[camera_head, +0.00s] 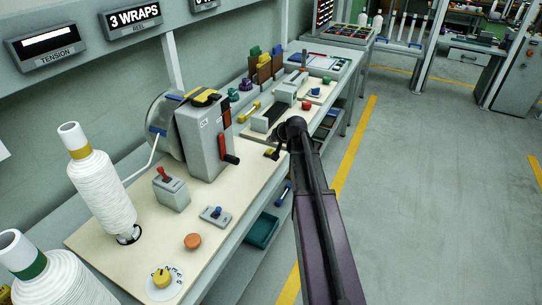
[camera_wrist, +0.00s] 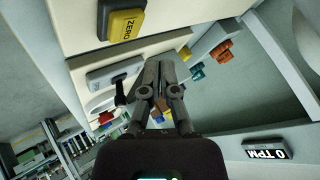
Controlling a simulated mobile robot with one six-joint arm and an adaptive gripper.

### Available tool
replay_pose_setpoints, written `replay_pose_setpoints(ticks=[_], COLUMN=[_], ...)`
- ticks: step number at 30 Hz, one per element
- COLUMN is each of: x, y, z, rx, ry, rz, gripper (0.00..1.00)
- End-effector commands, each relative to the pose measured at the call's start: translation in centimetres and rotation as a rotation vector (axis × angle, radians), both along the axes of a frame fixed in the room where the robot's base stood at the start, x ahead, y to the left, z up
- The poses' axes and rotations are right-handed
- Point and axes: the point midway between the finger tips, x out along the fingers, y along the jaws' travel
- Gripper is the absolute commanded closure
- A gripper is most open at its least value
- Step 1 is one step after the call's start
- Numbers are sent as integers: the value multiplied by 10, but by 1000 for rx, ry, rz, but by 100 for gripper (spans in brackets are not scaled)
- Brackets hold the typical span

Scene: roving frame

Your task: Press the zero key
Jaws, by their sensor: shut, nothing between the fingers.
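The zero key (camera_wrist: 125,24) is a yellow block lettered ZERO in a dark housing, at the top of the wrist view. It sits on a pale panel. My gripper (camera_wrist: 160,66) is in the middle of the wrist view with its fingers together and nothing between them. The key is above and left of the fingertips in that picture, with a visible gap. In the head view my dark arm reaches over the bench edge, and the fingers cannot be made out clearly. A small yellow piece (camera_head: 271,152) shows beside the arm's end; I cannot tell whether it is the key.
A grey crank box (camera_head: 205,140) with a red handle stands on the bench left of my arm. White thread cones (camera_head: 102,190), a red-lever switch box (camera_head: 171,192) and an orange button (camera_head: 193,241) are nearer. A 0 TPM display (camera_wrist: 266,150) shows below right. The floor right is clear.

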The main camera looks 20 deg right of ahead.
Motion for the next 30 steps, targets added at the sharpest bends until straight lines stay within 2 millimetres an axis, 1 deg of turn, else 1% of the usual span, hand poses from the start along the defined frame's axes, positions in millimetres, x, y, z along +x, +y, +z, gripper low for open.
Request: replay_pose_setpoints(ticks=[1, 9, 30], x=[0, 0, 0], y=[0, 0, -1], z=[-8, -21, -23], rx=[0, 0, 0], ry=[0, 0, 1], rz=[0, 0, -1], gripper=[100, 100, 100])
